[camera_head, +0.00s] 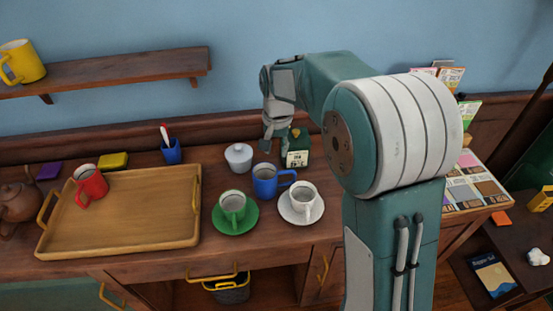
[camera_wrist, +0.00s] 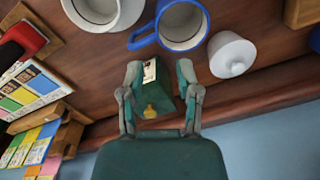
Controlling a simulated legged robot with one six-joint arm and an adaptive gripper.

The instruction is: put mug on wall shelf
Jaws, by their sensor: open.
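The wall shelf (camera_head: 130,70) is a brown plank at upper left, with a yellow mug (camera_head: 22,61) on its left end. A blue mug (camera_head: 266,181) stands upright on the sideboard; it also shows in the wrist view (camera_wrist: 181,24). A green mug (camera_head: 233,205) sits on a green saucer, a white mug (camera_head: 303,200) on a white saucer, and a red mug (camera_head: 90,183) on the tray. My gripper (camera_head: 274,140) is open, behind the blue mug and beside a green labelled box (camera_head: 298,148). In the wrist view the box lies between my fingers (camera_wrist: 160,76); contact cannot be told.
A lidded white bowl (camera_head: 238,156) stands left of the blue mug. A wooden tray (camera_head: 135,235) fills the left side, near a pen cup (camera_head: 171,151) and a teapot (camera_head: 17,202). Cards and booklets stand at right. The shelf's middle and right are bare.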

